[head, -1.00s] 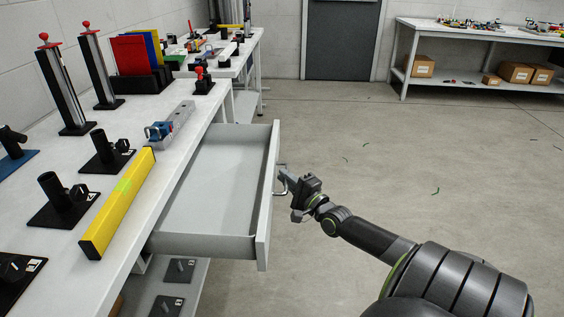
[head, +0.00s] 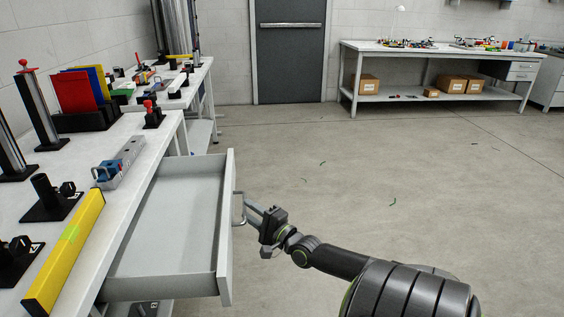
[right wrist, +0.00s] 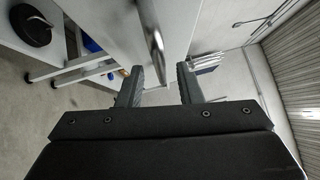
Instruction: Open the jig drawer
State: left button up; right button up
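The jig drawer (head: 168,225) is pulled well out from under the left workbench, and the inside that shows is empty. Its front panel (head: 226,230) faces right and carries a metal bar handle (head: 239,207). My right gripper (head: 252,212) is at this handle, reaching in from the right. In the right wrist view my right gripper (right wrist: 160,88) has its two fingers apart, with the handle (right wrist: 156,48) between them. A gap shows on each side of the handle, so the fingers are not closed on it. My left gripper is not in view.
The workbench (head: 95,165) holds a yellow bar (head: 65,250), a grey block with blue parts (head: 118,163), black fixtures and coloured panels (head: 80,90). Another bench (head: 435,50) with cardboard boxes below stands at the back right.

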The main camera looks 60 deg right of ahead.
jog(key=s+a+f, duration=0.1)
jog(key=s+f, duration=0.1)
jog(key=s, duration=1.2)
jog(key=shift+s+a, duration=0.15)
jog(key=shift+s, duration=0.1)
